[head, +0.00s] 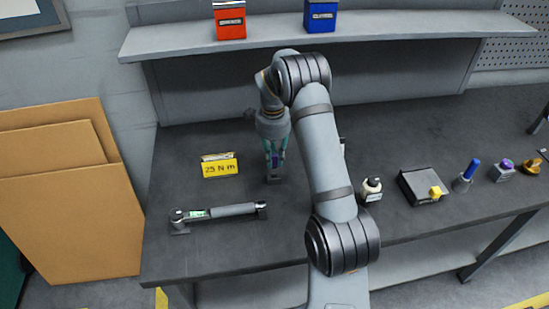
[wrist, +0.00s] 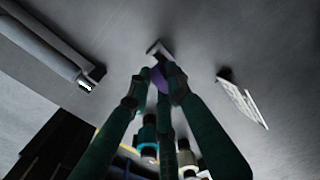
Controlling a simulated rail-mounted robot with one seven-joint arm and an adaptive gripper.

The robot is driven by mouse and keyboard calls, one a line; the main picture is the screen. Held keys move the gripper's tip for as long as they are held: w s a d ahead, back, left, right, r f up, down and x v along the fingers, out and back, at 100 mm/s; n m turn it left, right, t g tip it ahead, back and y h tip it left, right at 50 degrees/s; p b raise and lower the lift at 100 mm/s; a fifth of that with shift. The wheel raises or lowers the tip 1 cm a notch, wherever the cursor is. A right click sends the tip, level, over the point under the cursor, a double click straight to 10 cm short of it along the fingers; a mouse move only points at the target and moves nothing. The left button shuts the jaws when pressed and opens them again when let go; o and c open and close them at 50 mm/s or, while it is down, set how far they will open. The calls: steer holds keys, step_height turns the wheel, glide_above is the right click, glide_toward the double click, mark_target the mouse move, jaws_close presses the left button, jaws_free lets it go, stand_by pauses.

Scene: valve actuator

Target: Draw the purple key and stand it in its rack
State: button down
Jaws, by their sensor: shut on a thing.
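My gripper (head: 274,170) reaches down to the dark bench left of my forearm, its green fingers nearly closed. In the wrist view, the fingertips (wrist: 166,88) are shut on the purple key (wrist: 170,74), of which only a small purple part shows between them. A small dark piece (head: 273,180) sits at bench level under the fingertips. In the wrist view, a small grey, bracket-like piece (wrist: 158,47) shows just beyond the purple part; I cannot tell whether it is the rack, a socket or part of the key.
A grey wrench-like tool (head: 222,211) lies front left, near a yellow "25 N m" sign (head: 220,168). A shelf runs behind.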

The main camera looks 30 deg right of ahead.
mark_target(274, 164)
steer(key=shift+f+b, duration=0.9)
steer(key=shift+f, duration=0.4)
steer(key=shift+b, duration=0.75)
stand_by(0.7)
steer(key=shift+f+b, duration=1.7)
steer(key=shift+b, duration=0.1)
steer(key=c, duration=1.5)
jaws_free()
steer(key=shift+r, duration=0.1)
steer(key=r, duration=1.2)
steer(key=shift+s+a, duration=0.1)
steer(key=shift+a, duration=0.1)
